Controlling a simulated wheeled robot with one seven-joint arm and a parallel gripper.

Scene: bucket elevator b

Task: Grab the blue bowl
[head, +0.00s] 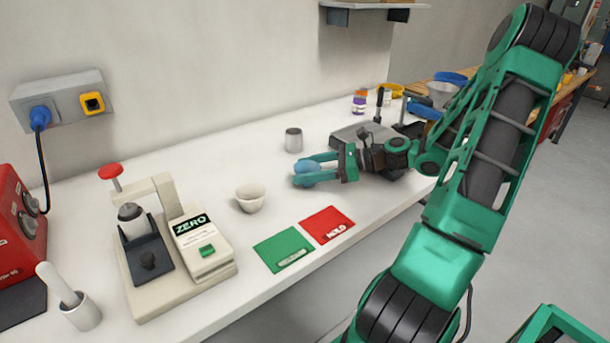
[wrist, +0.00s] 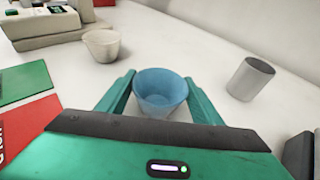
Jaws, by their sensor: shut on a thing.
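The blue bowl (wrist: 160,92) is translucent and sits between the two fingers of my gripper (wrist: 158,100) in the wrist view. The fingers press against its left and right sides. In the head view the blue bowl (head: 308,176) shows between the fingertips of my gripper (head: 304,173), over the white bench top, partly hidden by the near finger. My gripper is shut on the bowl. I cannot tell whether the bowl touches the bench or is slightly above it.
A white bowl (head: 250,197) stands to the left, with a grey metal cup (head: 293,140) behind. A green card (head: 284,250) and a red HOLD card (head: 327,225) lie near the bench's front edge. A ZERO scale device (head: 200,245) stands further left.

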